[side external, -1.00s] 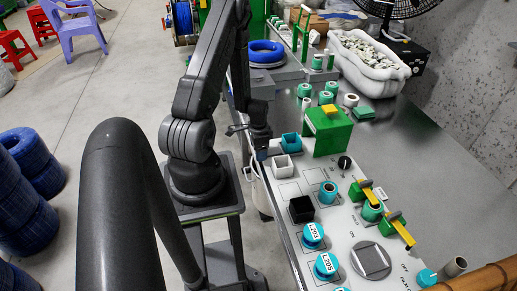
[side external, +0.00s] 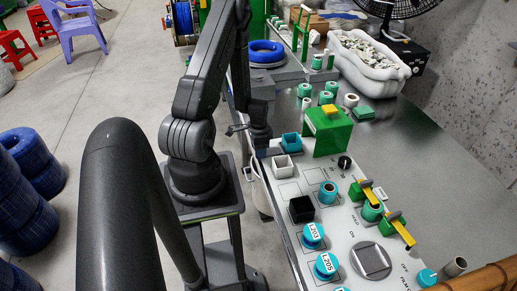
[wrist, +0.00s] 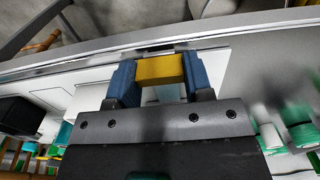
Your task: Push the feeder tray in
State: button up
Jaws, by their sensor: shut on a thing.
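My gripper (wrist: 160,76) has blue fingers shut on a yellow block (wrist: 160,69) in the wrist view. The block lies across between the fingertips, over a pale slot or plate near the long edge of the white panel. It looks like a handle, but I cannot make out the feeder tray itself or how far in it is. In the side view my gripper (side external: 261,151) is low at the panel's far left corner, and its grip is hidden there.
Blue knobs and yellow-green levers are nearer. The grey table (side external: 410,150) on the right is largely clear.

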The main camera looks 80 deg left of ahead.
jog(key=w, duration=1.3)
jog(key=shift+w, duration=0.3)
jog(key=o, duration=1)
jog(key=shift+o, duration=1.4)
notch_tip(320, 180, up, 14)
